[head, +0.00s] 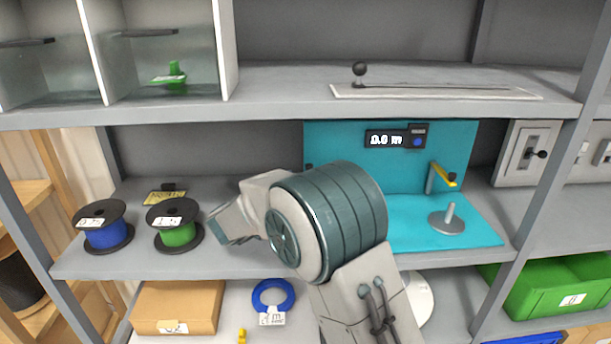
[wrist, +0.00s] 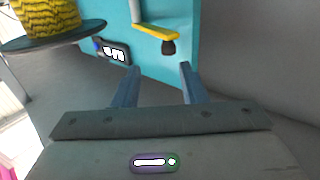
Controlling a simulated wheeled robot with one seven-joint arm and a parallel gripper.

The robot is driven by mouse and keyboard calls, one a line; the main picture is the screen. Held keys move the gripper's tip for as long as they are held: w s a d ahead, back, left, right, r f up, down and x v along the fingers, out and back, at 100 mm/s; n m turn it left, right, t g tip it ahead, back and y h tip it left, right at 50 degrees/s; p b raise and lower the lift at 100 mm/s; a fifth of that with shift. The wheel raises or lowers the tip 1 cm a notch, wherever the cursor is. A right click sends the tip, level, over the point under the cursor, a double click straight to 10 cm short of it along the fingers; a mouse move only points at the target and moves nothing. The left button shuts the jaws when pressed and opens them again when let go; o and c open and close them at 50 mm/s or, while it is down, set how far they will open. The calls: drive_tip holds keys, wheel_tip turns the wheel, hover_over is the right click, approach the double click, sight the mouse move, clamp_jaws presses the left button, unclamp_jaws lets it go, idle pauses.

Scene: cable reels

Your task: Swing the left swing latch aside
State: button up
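Two dark bars, which look like the swing latches, cross the glass-fronted compartments at the upper left in the head view. The left one (head: 27,42) runs into the picture's left edge. The right one (head: 147,33) lies level across its compartment. In the wrist view my gripper (wrist: 157,72) has its two fingers apart with nothing between them. It points towards a teal panel and is far from both bars. In the head view my arm fills the middle, and I cannot make out the fingertips.
The teal stand (head: 385,150) carries a display (head: 395,138) and a yellow crank (head: 443,173). Blue (head: 104,232) and green (head: 176,232) reels stand on the middle shelf. A green block (head: 173,76) is inside the right compartment.

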drive_tip(key=v, duration=0.6)
drive_tip(key=shift+b, duration=0.3)
